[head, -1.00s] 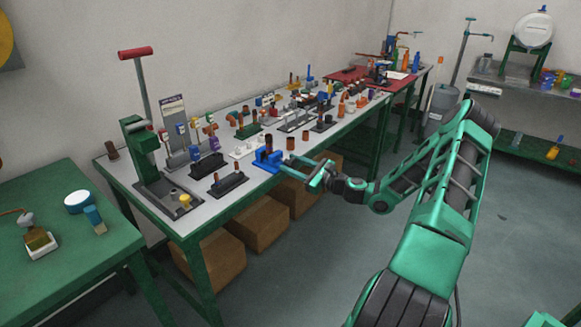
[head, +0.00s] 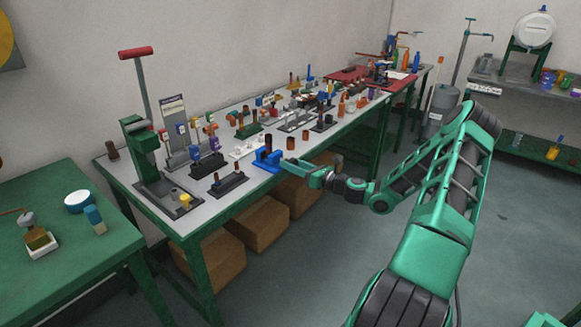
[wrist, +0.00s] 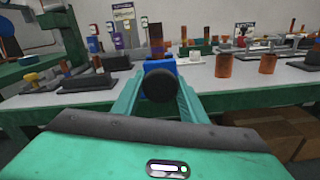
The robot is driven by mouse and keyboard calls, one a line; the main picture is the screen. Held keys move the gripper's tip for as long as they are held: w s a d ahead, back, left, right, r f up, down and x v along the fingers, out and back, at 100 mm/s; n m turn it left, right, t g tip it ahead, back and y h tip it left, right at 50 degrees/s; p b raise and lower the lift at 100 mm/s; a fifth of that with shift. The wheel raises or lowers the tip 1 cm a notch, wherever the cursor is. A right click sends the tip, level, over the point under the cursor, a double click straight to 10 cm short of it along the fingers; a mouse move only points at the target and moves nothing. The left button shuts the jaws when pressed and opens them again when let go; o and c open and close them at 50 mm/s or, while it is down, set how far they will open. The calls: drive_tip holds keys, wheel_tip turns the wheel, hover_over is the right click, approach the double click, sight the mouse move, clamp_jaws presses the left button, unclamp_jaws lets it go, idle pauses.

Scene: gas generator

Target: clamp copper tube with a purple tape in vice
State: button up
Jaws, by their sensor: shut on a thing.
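The blue vice (head: 267,161) stands at the front edge of the long workbench. It also shows in the wrist view (wrist: 160,65), partly hidden behind a round black knob. A copper tube (wrist: 156,38) with a purplish band low on it stands upright at the vice; it also shows in the head view (head: 268,144). I cannot tell how tightly the jaws hold it. My gripper (wrist: 158,92) is in front of the vice, shut on the black knob (wrist: 158,86), which looks like the end of the vice's handle. In the head view my gripper (head: 303,167) reaches in from the right.
Two copper tubes (wrist: 223,65) (wrist: 267,64) stand on the bench right of the vice. A black block (head: 228,185) lies to its left. A green press (head: 142,150) stands at the bench's left end. Cardboard boxes (head: 258,222) sit below the bench.

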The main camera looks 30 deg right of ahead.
drive_tip(key=shift+d+f, duration=0.1)
drive_tip(key=shift+d, duration=0.1)
drive_tip(key=o, duration=1.1)
drive_tip(key=shift+c, duration=0.2)
drive_tip(key=shift+a, duration=0.1)
drive_tip(key=shift+s, duration=0.15)
drive_tip(key=v, duration=1)
drive_tip(key=shift+s, duration=0.25)
